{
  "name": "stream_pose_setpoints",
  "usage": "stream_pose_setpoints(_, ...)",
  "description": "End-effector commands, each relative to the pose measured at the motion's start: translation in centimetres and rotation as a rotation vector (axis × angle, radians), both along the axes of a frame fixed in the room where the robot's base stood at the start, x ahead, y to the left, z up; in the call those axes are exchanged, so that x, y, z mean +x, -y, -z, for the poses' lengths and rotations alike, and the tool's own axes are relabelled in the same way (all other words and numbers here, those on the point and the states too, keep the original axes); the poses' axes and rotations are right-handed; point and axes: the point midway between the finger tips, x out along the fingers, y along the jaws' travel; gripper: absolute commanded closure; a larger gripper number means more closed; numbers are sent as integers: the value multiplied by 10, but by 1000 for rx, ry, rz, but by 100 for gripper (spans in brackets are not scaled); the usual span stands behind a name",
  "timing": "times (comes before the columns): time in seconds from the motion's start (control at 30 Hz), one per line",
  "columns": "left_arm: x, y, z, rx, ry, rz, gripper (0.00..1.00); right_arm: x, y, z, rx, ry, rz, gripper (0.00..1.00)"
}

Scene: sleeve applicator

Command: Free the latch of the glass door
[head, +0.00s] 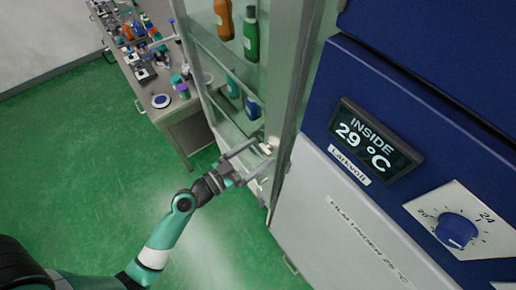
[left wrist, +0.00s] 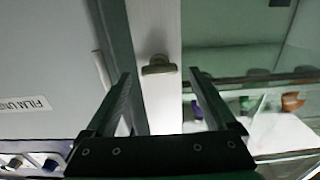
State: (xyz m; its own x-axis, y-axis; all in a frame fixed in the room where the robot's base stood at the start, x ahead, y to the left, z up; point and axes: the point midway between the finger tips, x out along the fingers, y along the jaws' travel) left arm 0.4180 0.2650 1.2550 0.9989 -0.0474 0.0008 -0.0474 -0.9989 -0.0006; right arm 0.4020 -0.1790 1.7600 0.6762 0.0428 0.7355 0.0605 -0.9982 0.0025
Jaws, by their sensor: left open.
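The glass door (head: 228,52) of a tall cabinet stands at the upper middle of the head view, with bottles behind its pane. Its latch, a small knob-like piece (left wrist: 159,65), sits on the pale door frame (left wrist: 160,108) in the left wrist view. In the head view a small pale piece, probably this latch, shows by the fingertips (head: 271,143). My left gripper (head: 262,155) is open, with its fingers pointing at the frame. In the left wrist view the latch lies beyond and between the fingertips (left wrist: 160,76); contact is not visible. My right gripper is not in view.
A blue and grey appliance with a display (head: 375,140) and a blue dial (head: 456,231) stands close on the right. A bench (head: 178,108) with lab items is at upper left. The green floor (head: 90,160) is clear at left.

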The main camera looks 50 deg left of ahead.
Motion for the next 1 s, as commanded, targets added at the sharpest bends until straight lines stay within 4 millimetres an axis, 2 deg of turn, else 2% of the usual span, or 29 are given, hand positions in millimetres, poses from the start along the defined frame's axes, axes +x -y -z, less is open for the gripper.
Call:
stream_pose_setpoints(0.3,5,1,1,0,0,1,10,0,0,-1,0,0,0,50)
stream_pose_setpoints(0.77,4,0,0,-1,0,0,93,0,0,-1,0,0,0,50)
stream_pose_setpoints(0.8,4,0,1,-1,0,0,96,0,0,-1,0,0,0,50)
stream_pose_setpoints(1.0,4,0,1,-15,-1,0,96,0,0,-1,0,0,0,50)
